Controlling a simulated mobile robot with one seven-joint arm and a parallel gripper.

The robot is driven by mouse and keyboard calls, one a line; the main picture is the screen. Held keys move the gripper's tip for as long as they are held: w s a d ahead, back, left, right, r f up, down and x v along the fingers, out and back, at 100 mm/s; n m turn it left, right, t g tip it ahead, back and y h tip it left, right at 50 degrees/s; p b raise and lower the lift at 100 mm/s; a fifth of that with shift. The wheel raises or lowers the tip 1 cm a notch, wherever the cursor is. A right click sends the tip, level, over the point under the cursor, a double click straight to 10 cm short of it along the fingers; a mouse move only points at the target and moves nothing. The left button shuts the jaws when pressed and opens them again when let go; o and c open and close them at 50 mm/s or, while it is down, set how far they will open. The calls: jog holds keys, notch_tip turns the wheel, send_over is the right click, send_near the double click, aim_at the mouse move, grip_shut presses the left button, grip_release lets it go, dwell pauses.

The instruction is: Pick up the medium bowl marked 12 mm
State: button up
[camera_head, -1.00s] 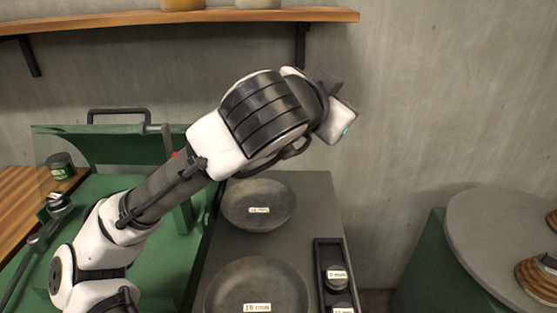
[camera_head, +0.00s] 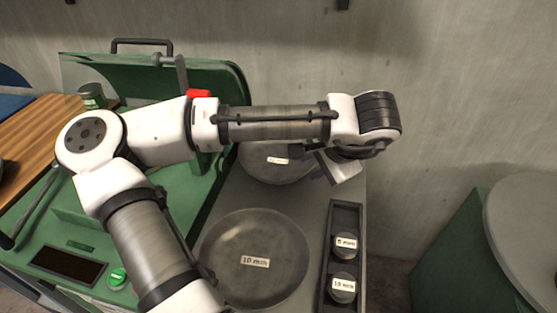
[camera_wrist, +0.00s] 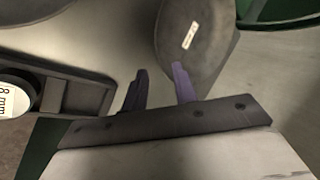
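The far bowl (camera_head: 262,168) is dark grey with a small white label, and sits on the grey counter. My arm hides part of it in the head view, and its label is too small to read surely. In the wrist view a dark bowl (camera_wrist: 205,60) with a white label lies ahead, apparently this one. My gripper (camera_wrist: 158,78) is open, its two purplish fingers apart. The right finger overlaps the bowl's edge in the picture; the left finger is outside it. I cannot tell whether they touch. In the head view, my gripper is at the bowl's right side.
A larger grey bowl (camera_head: 255,285) with a label like 10 or 18 mm stands nearer on the counter. A dark tray (camera_head: 330,270) with labelled round pieces lies right of it. A green machine (camera_head: 215,80) stands left, a round grey table (camera_head: 520,220) right.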

jog(key=shift+p+x, duration=0.6)
jog(key=shift+x, duration=2.7)
jog(key=shift+w+d, duration=0.15)
grip_shut()
